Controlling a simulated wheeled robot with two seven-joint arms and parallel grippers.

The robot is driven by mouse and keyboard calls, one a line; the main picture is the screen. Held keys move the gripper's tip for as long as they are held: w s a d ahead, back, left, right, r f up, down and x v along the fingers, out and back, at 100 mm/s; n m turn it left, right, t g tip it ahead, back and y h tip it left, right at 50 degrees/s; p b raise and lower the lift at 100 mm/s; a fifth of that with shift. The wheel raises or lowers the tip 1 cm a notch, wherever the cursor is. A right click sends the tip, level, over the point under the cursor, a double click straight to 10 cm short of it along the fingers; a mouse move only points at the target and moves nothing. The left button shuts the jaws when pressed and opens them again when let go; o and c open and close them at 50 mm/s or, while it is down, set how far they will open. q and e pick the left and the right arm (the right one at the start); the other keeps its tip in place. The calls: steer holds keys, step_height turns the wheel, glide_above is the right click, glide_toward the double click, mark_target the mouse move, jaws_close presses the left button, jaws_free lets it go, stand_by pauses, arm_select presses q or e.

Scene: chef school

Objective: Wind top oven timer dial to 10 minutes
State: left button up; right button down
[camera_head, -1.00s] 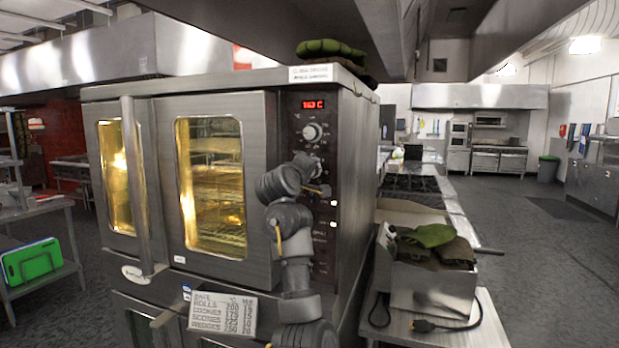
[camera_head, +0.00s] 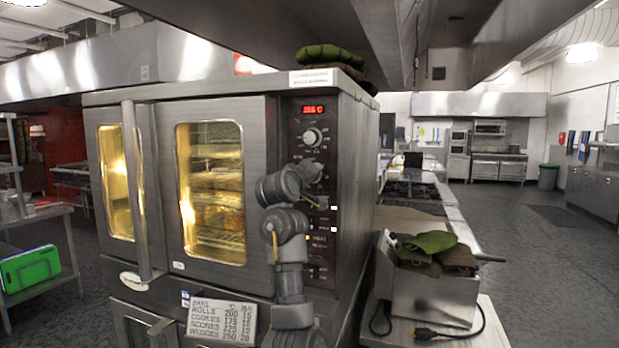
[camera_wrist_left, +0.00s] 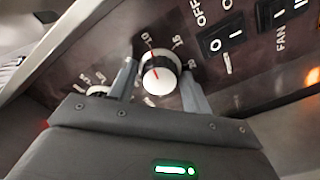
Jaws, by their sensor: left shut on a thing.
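The top oven (camera_head: 205,190) has a dark control panel on its right side. The timer dial (camera_wrist_left: 160,74) is a round knob with a white face and a red line, ringed by printed numbers such as 10 and 15. In the head view, my left gripper (camera_head: 310,178) is at the panel, partly hiding the dial. My right gripper is not in view.
A second dial (camera_head: 312,137) sits above, under a red-lit display (camera_head: 313,109). Rocker switches (camera_wrist_left: 222,40) are beside the timer dial in the wrist view. A metal box with cloths (camera_head: 432,290) stands right of the oven. A baking chart (camera_head: 222,318) hangs below the door.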

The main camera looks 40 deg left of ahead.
arm_select(q)
steer(key=o, duration=0.7)
steer(key=shift+o, duration=0.2)
steer(key=b+v, duration=0.3)
steer(key=v, duration=0.7)
steer(key=shift+s+d+b, duration=0.2)
steer(key=shift+s+b, duration=0.15)
steer(key=shift+b, duration=0.05)
steer(key=shift+f, duration=0.1)
